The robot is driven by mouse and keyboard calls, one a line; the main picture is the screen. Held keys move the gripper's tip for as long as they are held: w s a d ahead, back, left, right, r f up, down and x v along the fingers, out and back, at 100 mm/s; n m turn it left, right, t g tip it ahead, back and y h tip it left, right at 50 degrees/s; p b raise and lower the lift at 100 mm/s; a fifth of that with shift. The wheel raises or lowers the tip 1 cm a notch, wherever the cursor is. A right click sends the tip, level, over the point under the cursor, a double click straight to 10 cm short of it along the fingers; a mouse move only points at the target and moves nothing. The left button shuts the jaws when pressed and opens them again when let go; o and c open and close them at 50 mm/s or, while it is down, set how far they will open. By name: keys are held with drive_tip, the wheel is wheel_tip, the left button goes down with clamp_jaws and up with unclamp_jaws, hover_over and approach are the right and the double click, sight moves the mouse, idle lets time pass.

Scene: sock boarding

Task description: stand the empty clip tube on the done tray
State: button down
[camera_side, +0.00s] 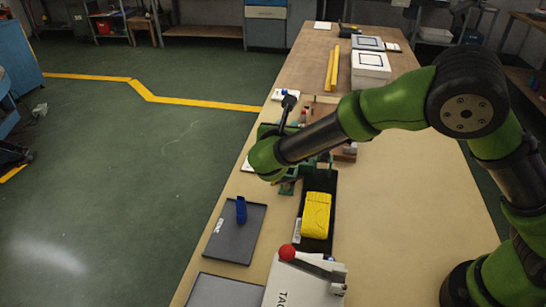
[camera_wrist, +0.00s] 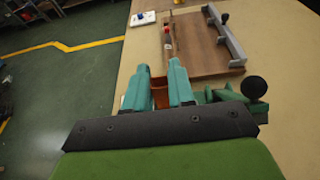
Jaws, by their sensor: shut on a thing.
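My gripper (camera_side: 287,186) is low over the table, mostly hidden by my arm in the side view. In the wrist view its teal fingers (camera_wrist: 167,92) are shut on an orange-brown piece (camera_wrist: 160,97), which shows only as a small patch between them. I cannot tell whether this is the clip tube or whether it is empty. A dark grey tray (camera_side: 225,245) with a white label lies left of and nearer than my gripper. An upright blue piece (camera_side: 241,210) stands on its far part. A second grey tray (camera_side: 222,292) is partly visible at the bottom edge.
A black bin (camera_side: 334,190) holding a yellow item (camera_side: 316,215) is near my gripper. A white tagging device (camera_side: 300,285) with a red ball lever (camera_side: 288,252) stands in front. A wooden board (camera_wrist: 205,50) with a grey rail (camera_wrist: 225,36) lies beyond the fingers. The table's right side is clear.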

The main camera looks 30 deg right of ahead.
drive_tip(key=s+a, duration=0.3)
drive_tip(key=a, duration=0.8)
hover_over(239, 205)
drive_tip(key=s+a, duration=0.2)
drive_tip(key=shift+s+a+f, duration=0.1)
drive_tip(key=shift+s+f, duration=0.05)
drive_tip(key=shift+f, duration=1.45)
drive_tip(key=shift+s+a+f, duration=0.1)
drive_tip(key=shift+f, duration=1.55)
drive_tip(key=shift+s+a+f, duration=0.1)
drive_tip(key=shift+s+f, duration=0.05)
drive_tip(key=shift+f, duration=1.45)
drive_tip(key=shift+f, duration=0.1)
drive_tip(key=c, duration=1)
unclamp_jaws()
drive_tip(key=shift+o, duration=0.2)
